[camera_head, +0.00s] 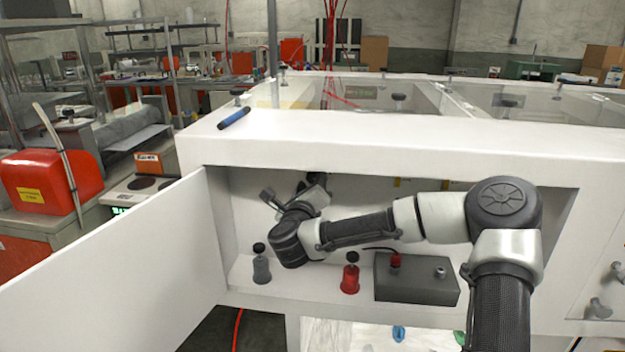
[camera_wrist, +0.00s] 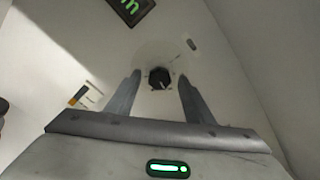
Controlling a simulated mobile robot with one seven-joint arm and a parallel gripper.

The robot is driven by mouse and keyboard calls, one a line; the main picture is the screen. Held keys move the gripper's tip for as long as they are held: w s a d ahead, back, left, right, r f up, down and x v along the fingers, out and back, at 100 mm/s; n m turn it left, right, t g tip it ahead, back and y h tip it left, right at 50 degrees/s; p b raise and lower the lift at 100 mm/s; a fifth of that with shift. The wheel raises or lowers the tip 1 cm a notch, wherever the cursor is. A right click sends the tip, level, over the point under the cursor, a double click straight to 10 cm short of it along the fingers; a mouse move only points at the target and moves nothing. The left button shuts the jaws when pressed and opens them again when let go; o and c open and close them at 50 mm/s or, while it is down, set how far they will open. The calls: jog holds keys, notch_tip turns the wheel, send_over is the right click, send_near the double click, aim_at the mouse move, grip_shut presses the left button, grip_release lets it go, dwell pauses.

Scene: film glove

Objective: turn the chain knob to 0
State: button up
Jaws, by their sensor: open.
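A small round black knob (camera_wrist: 160,78) with a light pointer mark sits on the pale panel in the wrist view. I take it to be the chain knob. My gripper (camera_wrist: 159,75) is open, and its two fingers point at the panel. In the picture the knob lies between the fingertips, apart from both; I cannot tell how far the tips are from the panel. In the head view my arm reaches left into the open white cabinet (camera_head: 420,146), and the knob cannot be made out there. No 0 mark is readable.
A dark display (camera_wrist: 130,8) with green characters is above the knob. The open door (camera_head: 110,265) bounds the left. A blue pen (camera_head: 234,118) lies on top.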

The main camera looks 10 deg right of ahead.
aim_at(312, 178)
jog(key=shift+x, duration=1.65)
jog(key=c, duration=1.1)
jog(key=shift+o, duration=0.3)
